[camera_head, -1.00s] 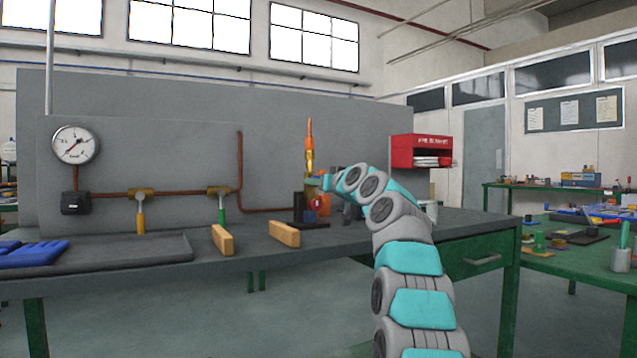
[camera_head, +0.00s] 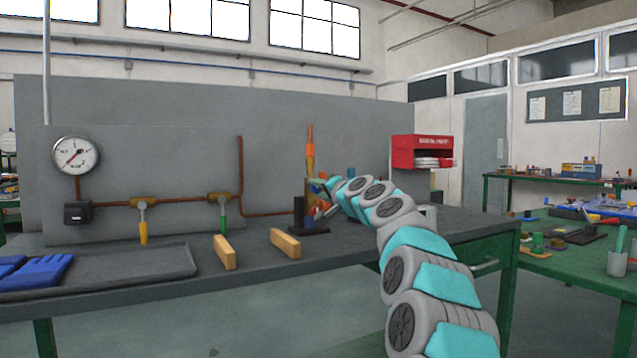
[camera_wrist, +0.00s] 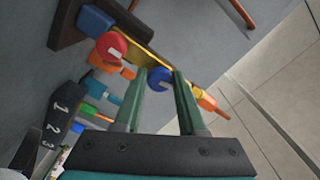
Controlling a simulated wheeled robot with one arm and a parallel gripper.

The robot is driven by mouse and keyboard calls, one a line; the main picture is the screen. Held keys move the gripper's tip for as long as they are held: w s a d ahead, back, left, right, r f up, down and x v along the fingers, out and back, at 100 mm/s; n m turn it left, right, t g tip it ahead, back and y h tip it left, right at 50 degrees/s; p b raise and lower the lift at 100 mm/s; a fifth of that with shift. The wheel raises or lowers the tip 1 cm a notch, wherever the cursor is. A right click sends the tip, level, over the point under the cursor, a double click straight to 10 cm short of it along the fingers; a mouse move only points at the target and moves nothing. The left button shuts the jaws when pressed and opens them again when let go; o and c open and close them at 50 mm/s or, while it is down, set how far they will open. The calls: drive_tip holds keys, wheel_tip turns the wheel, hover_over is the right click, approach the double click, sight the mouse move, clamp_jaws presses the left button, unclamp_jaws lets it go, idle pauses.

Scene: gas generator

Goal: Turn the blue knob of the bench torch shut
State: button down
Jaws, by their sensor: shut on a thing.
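The bench torch stands upright near the back of the workbench, with a brass body (camera_head: 310,172) and an orange flame-like tip (camera_head: 310,135). In the wrist view its brass body (camera_wrist: 150,53) runs diagonally, and the orange tip (camera_wrist: 207,101) shows at right. The blue knob (camera_wrist: 160,75) sits between the fingertips of my gripper (camera_wrist: 162,77), which is shut on it. A red knob (camera_wrist: 110,45) sits lower on the torch, apart from my fingers. In the head view my arm covers much of the torch's right side, and the knobs are hard to make out.
A gauge (camera_head: 76,155) and copper pipe with a yellow-handled valve (camera_head: 143,230) and a green-handled valve (camera_head: 223,218) are at left. Two wooden blocks (camera_head: 224,251) (camera_head: 285,243) stand before the torch. A tray (camera_head: 150,262) holds blue gloves (camera_head: 42,272). A red wall box (camera_head: 415,152) hangs behind.

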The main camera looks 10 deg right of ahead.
drive_tip(key=shift+r+m+p, duration=0.15)
drive_tip(key=shift+m+p, duration=0.5)
drive_tip(key=shift+m, duration=0.35)
drive_tip(key=shift+m+p, duration=0.3)
drive_tip(key=shift+m, duration=0.2)
drive_tip(key=shift+f, duration=0.2)
drive_tip(key=c, duration=0.5)
unclamp_jaws()
drive_tip(key=shift+s, duration=0.1)
